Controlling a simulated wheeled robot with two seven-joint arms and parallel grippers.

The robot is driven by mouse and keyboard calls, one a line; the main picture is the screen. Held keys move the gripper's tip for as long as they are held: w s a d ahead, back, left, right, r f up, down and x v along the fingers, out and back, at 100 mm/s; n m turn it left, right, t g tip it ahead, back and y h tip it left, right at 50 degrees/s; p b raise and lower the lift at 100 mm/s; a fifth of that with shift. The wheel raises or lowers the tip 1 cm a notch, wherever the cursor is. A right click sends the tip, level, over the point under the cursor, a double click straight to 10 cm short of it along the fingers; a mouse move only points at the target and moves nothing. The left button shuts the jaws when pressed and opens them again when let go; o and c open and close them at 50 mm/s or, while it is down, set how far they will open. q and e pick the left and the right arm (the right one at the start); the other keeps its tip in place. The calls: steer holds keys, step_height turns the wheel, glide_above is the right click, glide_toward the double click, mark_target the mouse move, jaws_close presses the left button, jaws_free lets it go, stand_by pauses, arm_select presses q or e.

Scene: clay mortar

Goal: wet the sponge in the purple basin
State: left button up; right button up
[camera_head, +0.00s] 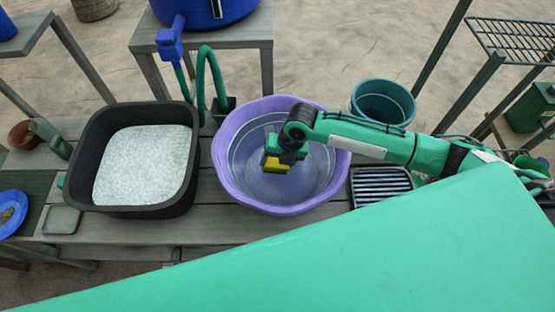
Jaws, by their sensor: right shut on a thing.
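The purple basin (225,165) stands on the grey wooden bench, right of the black tub. It seems to hold clear water, with its inner rings showing through. My right gripper (276,160) reaches in from the right over the basin. It is shut on a small yellow sponge (276,166), which shows below the jaws. The sponge appears inside the basin's outline; I cannot tell whether it touches the water. My left gripper is not in view.
A black tub (77,180) with pale, speckled contents stands left of the basin. A teal bucket (384,103) and a slatted rack (380,185) are at the right. A blue barrel with a tap (170,40) and green hose (212,75) stands behind. A blue plate (12,213) is far left.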

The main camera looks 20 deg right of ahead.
stand_by(0.4)
step_height(320, 180, up, 12)
steer(key=p, duration=1)
steer(key=shift+f, duration=0.2)
stand_by(0.5)
